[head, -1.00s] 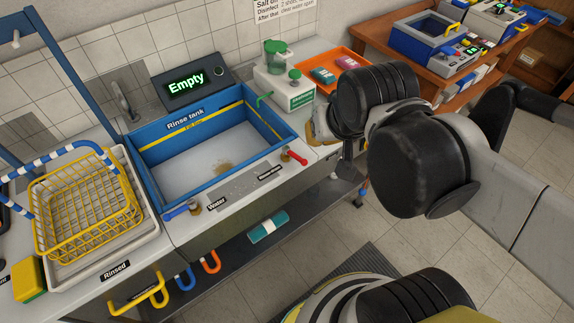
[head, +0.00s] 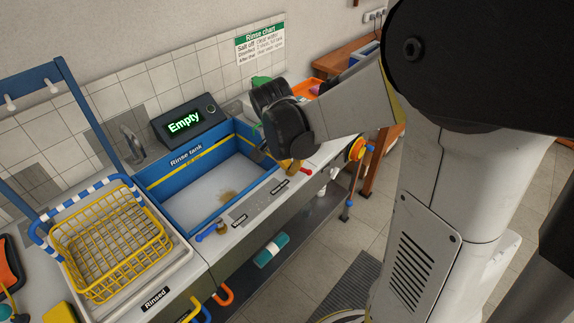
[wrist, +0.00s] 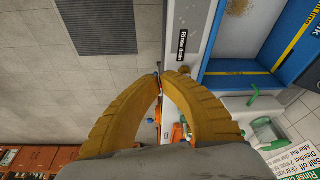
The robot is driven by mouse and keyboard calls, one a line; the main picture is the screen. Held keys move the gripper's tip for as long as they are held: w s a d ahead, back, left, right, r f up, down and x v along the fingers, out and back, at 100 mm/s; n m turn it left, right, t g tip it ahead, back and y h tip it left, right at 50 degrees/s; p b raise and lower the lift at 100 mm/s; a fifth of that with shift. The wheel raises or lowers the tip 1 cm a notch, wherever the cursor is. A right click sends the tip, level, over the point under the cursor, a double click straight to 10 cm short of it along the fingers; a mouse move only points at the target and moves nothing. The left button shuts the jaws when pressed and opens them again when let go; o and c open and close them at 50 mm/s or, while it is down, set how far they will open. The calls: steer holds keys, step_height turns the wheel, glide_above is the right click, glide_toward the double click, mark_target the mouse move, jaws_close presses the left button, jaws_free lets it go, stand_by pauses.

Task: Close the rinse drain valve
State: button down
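The "Rinse drain" label lies on the bench front beside the rinse tank (head: 178,160), near a valve with a red handle (head: 306,170). The label also shows in the wrist view (wrist: 183,43). My gripper (head: 291,164) is over the bench edge at that valve, and its yellow fingers hide part of it. In the wrist view the fingertips (wrist: 161,76) come together. I cannot make out anything clearly held between them. Contact with the red handle cannot be told. The tank's display (head: 184,122) reads "Empty".
A second valve with a blue handle (head: 207,234) stands by the "Water" label. A yellow basket (head: 110,243) sits in a tray at the left. An orange and yellow wheel (head: 356,150) is at the bench's right end. The floor in front is open.

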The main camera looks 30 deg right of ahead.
mark_target(301, 169)
steer(key=shift+f, duration=0.1)
steer(key=shift+w+d+f+b, duration=0.6)
steer(key=shift+d+f+b, duration=0.4)
steer(key=shift+f, duration=0.7)
steer(key=shift+w+d+f+b, duration=0.6)
steer(key=shift+d+f+b, duration=0.3)
steer(key=shift+f, duration=0.75)
steer(key=shift+w+d+f+b, duration=0.6)
steer(key=shift+d+f+b, duration=0.4)
steer(key=shift+f, duration=0.7)
